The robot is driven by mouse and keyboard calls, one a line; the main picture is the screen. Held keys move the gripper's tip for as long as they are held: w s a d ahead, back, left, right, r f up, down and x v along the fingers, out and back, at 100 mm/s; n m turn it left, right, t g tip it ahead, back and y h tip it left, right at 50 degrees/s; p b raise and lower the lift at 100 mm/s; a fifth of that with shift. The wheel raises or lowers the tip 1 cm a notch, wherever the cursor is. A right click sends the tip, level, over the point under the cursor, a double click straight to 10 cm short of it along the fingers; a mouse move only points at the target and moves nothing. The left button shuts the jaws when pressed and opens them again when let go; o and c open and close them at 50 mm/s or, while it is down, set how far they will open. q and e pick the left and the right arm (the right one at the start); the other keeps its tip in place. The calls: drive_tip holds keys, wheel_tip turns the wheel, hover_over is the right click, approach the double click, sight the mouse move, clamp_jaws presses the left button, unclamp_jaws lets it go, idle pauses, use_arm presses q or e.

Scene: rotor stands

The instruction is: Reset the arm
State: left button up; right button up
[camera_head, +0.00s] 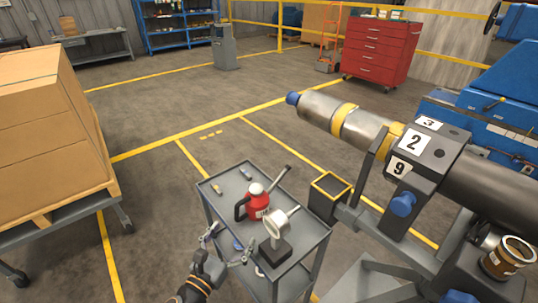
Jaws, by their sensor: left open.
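My left gripper (229,246) comes in at the bottom, left of centre, with its dark arm below it. Its fingers are spread and nothing shows between them. It is at the near left side of a grey cart (222,188), overlapping the cart's edge in the picture; I cannot tell whether it touches. On the cart stand a red container with a black handle (257,207) and a pale round-headed device on a dark base (276,230). Small items lie near the cart's far end. My right gripper is out of view.
A large metal rotor (320,108) rests on a grey stand at right, beside the cart. A can with a brown band (505,261) sits at lower right. Boxes on a wheeled pallet (42,135) stand at left. A red tool chest (378,52) is behind. Floor between is clear.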

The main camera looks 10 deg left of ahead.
use_arm(q)
drive_tip(key=s+a+f+n+g+y, duration=0.1)
drive_tip(key=a+f+n+g+y, duration=0.25)
drive_tip(key=n, duration=0.75)
drive_tip(key=a+n+g+y, duration=0.2)
drive_tip(key=a+n+y, duration=0.4)
drive_tip(key=n, duration=0.6)
drive_tip(key=s+d+f+n+g+h, duration=0.2)
drive_tip(key=s+f+n+g, duration=0.15)
drive_tip(key=s+n, duration=0.3)
drive_tip(key=s+d+f+n+g+h, duration=0.2)
drive_tip(key=s+d+n+g+h, duration=0.1)
drive_tip(key=s+n+g, duration=0.4)
wheel_tip(320, 180, down, 18)
drive_tip(key=a+n+p, duration=0.1)
drive_tip(key=a+p, duration=0.2)
drive_tip(key=p, duration=0.2)
drive_tip(key=s+f+p, duration=0.2)
drive_tip(key=s+f, duration=0.5)
drive_tip(key=s, duration=0.2)
drive_tip(key=s+a+f+p, duration=0.1)
drive_tip(key=s+f+p, duration=0.2)
drive_tip(key=s+f, duration=0.4)
drive_tip(key=s, duration=0.3)
drive_tip(key=shift+s+a, duration=0.15)
drive_tip(key=shift+a, duration=0.05)
drive_tip(key=shift+f+n, duration=0.1)
drive_tip(key=shift+n, duration=0.15)
drive_tip(key=shift+c, duration=0.4)
